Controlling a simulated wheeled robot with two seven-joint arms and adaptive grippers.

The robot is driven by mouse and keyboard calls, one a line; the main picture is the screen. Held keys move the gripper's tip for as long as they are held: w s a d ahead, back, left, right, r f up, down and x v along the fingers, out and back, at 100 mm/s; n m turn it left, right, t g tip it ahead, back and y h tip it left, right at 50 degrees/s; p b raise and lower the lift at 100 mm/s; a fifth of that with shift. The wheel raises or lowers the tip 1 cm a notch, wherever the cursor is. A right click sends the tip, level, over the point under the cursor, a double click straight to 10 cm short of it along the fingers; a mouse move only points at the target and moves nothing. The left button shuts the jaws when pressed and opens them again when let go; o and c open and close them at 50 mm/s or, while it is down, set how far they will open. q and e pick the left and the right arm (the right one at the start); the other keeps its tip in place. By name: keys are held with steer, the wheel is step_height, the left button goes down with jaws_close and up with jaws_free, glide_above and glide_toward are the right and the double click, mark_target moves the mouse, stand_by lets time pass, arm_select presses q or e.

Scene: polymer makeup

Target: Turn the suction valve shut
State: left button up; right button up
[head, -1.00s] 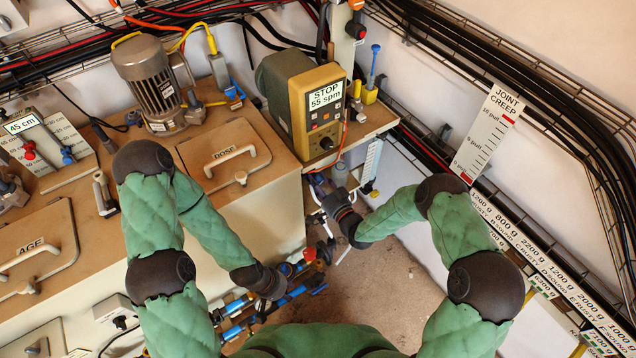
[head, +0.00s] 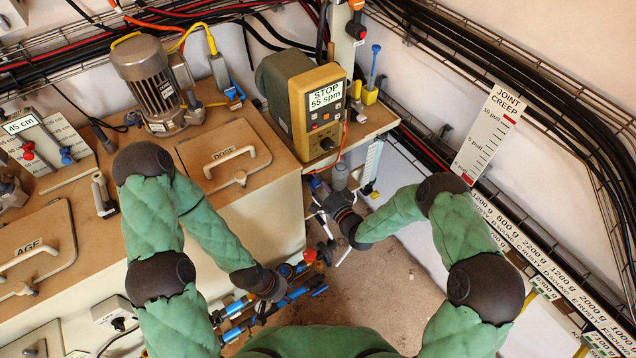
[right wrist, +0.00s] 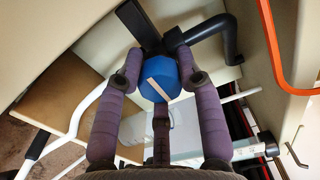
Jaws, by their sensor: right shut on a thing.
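A blue round knob (right wrist: 158,78) with a white stripe shows in the right wrist view, below a dark bracket and pipe. It appears to be the suction valve's knob, though no label on it can be read. My right gripper (right wrist: 158,85) is shut on this knob, with purple fingers at its left, right and lower sides.
The pump box (head: 303,100) reading STOP 55 spm stands on the cabinet top, above my right gripper. White rods (right wrist: 85,125) and an orange cable (right wrist: 273,50) run close to it. Open floor (head: 385,280) lies between the cabinet and the right wall.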

steer(key=shift+s+a+f, duration=0.25)
steer(key=shift+s, duration=0.05)
steer(key=o, duration=1)
steer(key=shift+o, duration=0.8)
steer(key=shift+w+d+r, duration=0.1)
steer(key=shift+r, duration=0.05)
steer(key=shift+d, duration=0.1)
steer(key=v, duration=1.1)
steer(key=shift+s+d, duration=0.2)
steer(key=shift+s, duration=0.15)
